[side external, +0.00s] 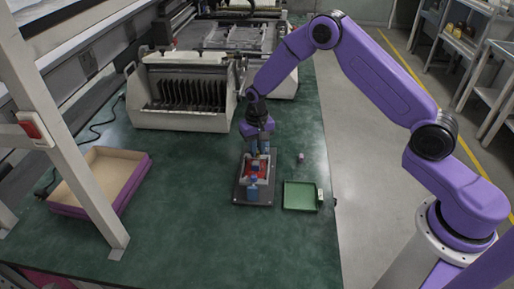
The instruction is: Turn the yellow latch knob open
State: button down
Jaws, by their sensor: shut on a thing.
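My gripper (260,151) points down at the far end of a small fixture (240,192) on the green table. It is shut on the yellow latch knob (258,155), of which only a tiny yellowish bit shows between the fingers. The fixture has a dark base, a pale frame and a red inside (256,168), with a blue part (253,191) at its near end. The fingers hide most of the knob, so I cannot tell how far it is turned.
A green tray (299,197) stands right of the fixture, with a small pale block (320,195) at its right edge. A small pink-purple cube (301,157) lies behind the tray. A purple-sided box (105,178) is at left. A slotted machine (185,92) stands behind.

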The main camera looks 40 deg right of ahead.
dwell(0.3)
jog(key=c, duration=1.1)
grip_release()
jog(key=shift+o, duration=0.2)
jog(key=shift+r, duration=0.1)
notch_tip(320, 180, up, 17)
jog(key=shift+r, duration=0.15)
